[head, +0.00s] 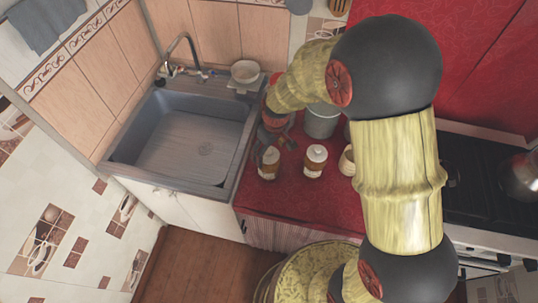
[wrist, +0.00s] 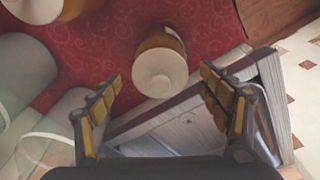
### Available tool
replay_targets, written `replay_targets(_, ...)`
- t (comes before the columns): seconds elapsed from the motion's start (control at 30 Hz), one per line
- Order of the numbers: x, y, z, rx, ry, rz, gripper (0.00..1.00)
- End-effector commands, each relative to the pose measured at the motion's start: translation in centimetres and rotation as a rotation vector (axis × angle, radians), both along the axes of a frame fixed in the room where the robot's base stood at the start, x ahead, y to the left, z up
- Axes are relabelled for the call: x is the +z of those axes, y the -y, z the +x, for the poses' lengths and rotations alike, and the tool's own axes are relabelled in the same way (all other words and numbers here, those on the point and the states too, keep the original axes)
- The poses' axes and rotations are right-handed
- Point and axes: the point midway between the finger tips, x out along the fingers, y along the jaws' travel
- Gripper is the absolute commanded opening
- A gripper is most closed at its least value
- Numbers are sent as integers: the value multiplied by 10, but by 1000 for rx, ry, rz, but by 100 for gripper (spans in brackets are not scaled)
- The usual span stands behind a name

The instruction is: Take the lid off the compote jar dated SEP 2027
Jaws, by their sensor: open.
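Several small amber jars with pale lids stand on the red cloth; their date labels are too small to read, so I cannot tell which is dated SEP 2027. The left jar (head: 269,165) is nearest the sink, the middle jar (head: 315,161) stands to its right, and a third (head: 347,161) is partly hidden by my arm. My gripper (head: 275,139) is open and empty just behind the left jar. In the wrist view that jar's pale round lid (wrist: 160,73) shows between and beyond the open fingertips (wrist: 160,82); no contact shows. Another jar (wrist: 62,10) is cut off at the top left.
The grey sink (head: 190,140) lies left of the jars, with a white bowl (head: 245,72) on its back corner. A grey pot (head: 321,121) stands behind the jars. Clear cylindrical vessels (wrist: 55,125) are close to my left finger. Red cloth (head: 290,200) is free in front.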

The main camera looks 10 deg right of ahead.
Motion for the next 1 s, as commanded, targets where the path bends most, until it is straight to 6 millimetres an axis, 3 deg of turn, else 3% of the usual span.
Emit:
replay_targets(0.17, 1, 0, 0, 0, 1, 1, 77)
replay_targets(0.8, 1, 0, 0, 0, 1, 1, 41)
replay_targets(1.0, 1, 0, 0, 0, 1, 1, 40)
